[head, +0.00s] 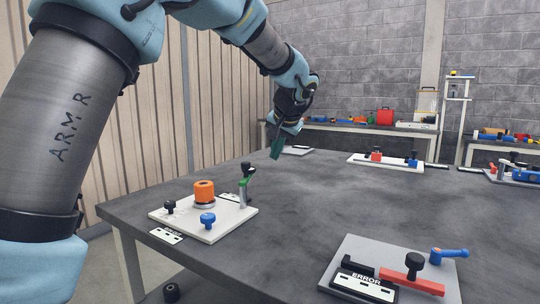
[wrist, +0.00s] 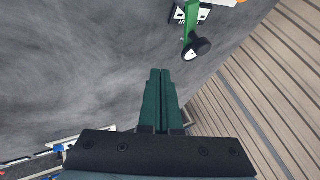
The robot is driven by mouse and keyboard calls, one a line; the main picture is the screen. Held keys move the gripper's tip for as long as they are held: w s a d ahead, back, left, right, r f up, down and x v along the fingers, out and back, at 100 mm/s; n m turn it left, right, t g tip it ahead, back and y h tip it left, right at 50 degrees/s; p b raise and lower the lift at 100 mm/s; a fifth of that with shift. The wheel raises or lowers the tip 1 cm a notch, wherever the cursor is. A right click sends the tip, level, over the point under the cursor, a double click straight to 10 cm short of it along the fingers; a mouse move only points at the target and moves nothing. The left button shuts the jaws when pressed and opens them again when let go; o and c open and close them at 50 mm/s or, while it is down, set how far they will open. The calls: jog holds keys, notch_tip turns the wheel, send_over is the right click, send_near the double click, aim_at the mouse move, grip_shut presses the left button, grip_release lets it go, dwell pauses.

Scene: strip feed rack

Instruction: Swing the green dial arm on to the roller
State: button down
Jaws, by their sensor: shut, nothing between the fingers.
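The orange roller (head: 204,191) stands upright on a pale plate (head: 218,232) at the left of the table. The green dial arm (head: 243,187) is at the plate's right side, apart from the roller, with a black dial end (head: 246,169) raised on it. In the wrist view the green arm (wrist: 190,17) ends in a black dial with a white face (wrist: 190,54); a sliver of orange (wrist: 241,1) shows at the top edge. My gripper (head: 275,156), with dark green fingers, is above the table beyond the plate, apart from the dial arm. Its fingers (wrist: 160,72) are shut and empty.
A black knob (head: 169,207) and a blue knob (head: 208,220) stand on the same plate. Another plate with a red bar (head: 412,282) and blue lever (head: 449,253) is at the front right. More fixtures (head: 385,162) sit at the back. The table's middle is clear.

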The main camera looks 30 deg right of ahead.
jog(key=w+a+f+p, duration=0.1)
jog(key=w+f+p, duration=0.1)
jog(key=w+f, duration=0.4)
jog(key=shift+w, duration=1.1)
jog(key=shift+w+a+f, duration=0.1)
